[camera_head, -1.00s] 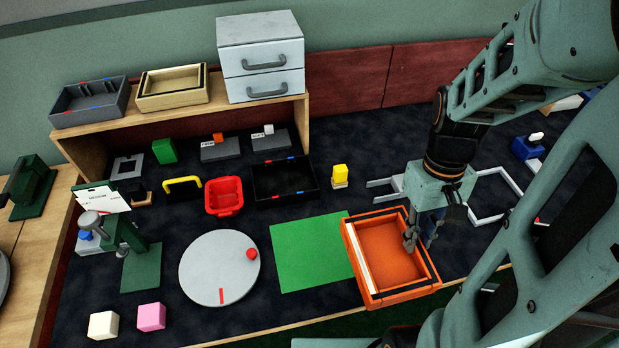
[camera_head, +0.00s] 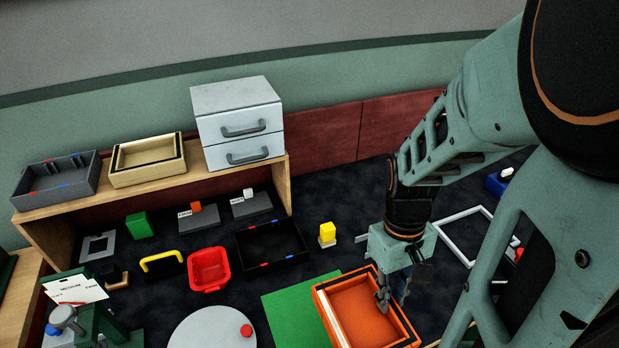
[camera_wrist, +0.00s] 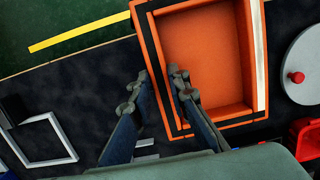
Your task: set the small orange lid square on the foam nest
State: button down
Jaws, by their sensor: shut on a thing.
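A shallow orange tray-shaped piece (camera_head: 366,310), with a pale strip along one side and dark lines on its rim, is the only lid-like orange thing I see. My gripper (camera_head: 393,294) is shut on its right wall. In the wrist view my gripper's fingers (camera_wrist: 153,84) stand on either side of the dark-lined wall of the orange piece (camera_wrist: 205,55). The piece overlaps the green mat in the head view; its height above the table is unclear. No foam nest is plainly recognisable; a cream box with dark lining (camera_head: 148,178) sits on the shelf.
The green mat (camera_head: 290,312) and a grey disc with a red knob (camera_head: 212,335) lie left of the piece. A white frame (camera_head: 465,235) lies right.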

aim_at(363, 290)
jog(key=w+a+f, duration=0.1)
jog(key=w+a, duration=0.1)
jog(key=w, duration=0.1)
jog(key=w+a+f, duration=0.1)
jog(key=a, duration=0.1)
jog(key=shift+w+a+f, duration=0.1)
jog(key=shift+w+f, duration=0.05)
jog(key=shift+f, duration=0.2)
jog(key=w+a+f, duration=0.2)
jog(key=f, duration=0.1)
jog(key=w+a+f, duration=0.1)
jog(key=f, duration=0.1)
jog(key=shift+w+a+f, duration=0.25)
jog(key=shift+w, duration=0.05)
jog(key=shift+a+f, duration=0.15)
jog(key=shift+f, duration=0.1)
jog(key=shift+w+f+b, duration=0.15)
jog(key=shift+f+b, duration=0.15)
jog(key=shift+f, duration=1.3)
jog(key=shift+f, duration=0.2)
jog(key=c, duration=1.8)
grip_release()
jog(key=shift+c, duration=0.2)
jog(key=shift+r, duration=0.15)
